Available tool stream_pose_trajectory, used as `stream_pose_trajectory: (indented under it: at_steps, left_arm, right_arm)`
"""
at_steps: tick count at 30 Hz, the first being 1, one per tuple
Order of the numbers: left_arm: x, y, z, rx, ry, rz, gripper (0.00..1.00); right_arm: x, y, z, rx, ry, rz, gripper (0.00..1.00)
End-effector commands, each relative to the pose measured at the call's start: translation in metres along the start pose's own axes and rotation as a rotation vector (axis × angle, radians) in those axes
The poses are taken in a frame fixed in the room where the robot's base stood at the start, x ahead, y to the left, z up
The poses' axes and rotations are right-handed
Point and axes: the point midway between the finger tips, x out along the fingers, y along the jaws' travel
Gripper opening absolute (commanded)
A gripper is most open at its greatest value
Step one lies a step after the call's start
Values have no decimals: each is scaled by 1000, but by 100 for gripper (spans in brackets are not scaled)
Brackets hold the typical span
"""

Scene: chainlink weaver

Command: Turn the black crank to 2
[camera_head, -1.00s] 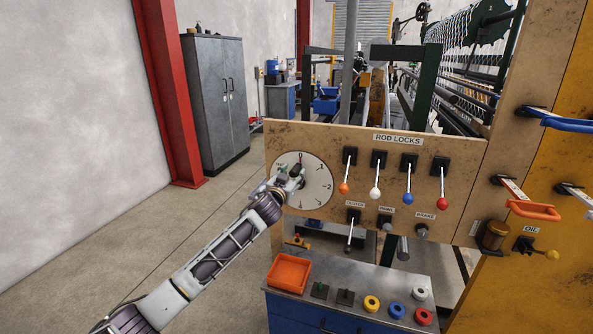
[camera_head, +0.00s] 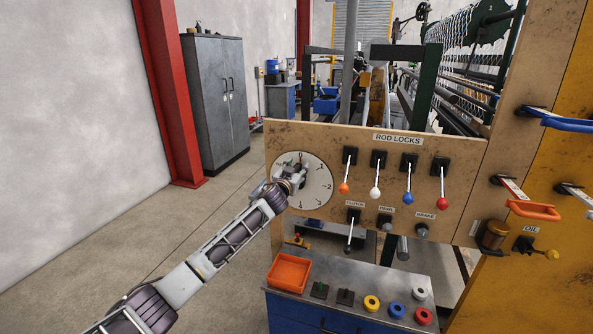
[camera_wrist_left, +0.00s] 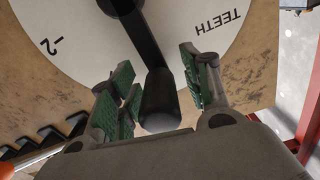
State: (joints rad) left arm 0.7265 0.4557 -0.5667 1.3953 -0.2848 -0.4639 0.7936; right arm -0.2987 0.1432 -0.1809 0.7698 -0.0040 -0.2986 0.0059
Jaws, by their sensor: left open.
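The black crank (camera_wrist_left: 150,62) is mounted on the round white dial (camera_head: 318,186), at the left end of the wooden panel. In the head view my gripper hides most of the crank. My left gripper (camera_head: 296,174) is at the dial's upper left part. In the left wrist view the gripper (camera_wrist_left: 160,88) is open, its green pads on both sides of the crank's handle, with a visible gap on the right. My right gripper is not in view.
Rod lock levers (camera_head: 375,180) with coloured knobs hang right of the dial. Below are clutch (camera_head: 350,232) and brake (camera_head: 421,231) controls. A bench (camera_head: 345,300) below holds an orange tray (camera_head: 289,272) and coloured rings. The floor at left is clear.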

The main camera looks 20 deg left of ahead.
Motion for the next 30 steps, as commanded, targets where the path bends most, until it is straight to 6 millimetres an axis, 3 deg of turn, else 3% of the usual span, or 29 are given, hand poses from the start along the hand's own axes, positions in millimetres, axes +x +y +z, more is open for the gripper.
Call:
stream_pose_trajectory:
  at_steps: [4,15,30]
  left_arm:
    - [0,0,0,0,0,0,48]
    - [0,0,0,1,0,0,0]
    - [0,2,0,33,0,-1,0]
  right_arm:
    - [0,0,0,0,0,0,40]
    - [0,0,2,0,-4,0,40]
    - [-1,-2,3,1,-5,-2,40]
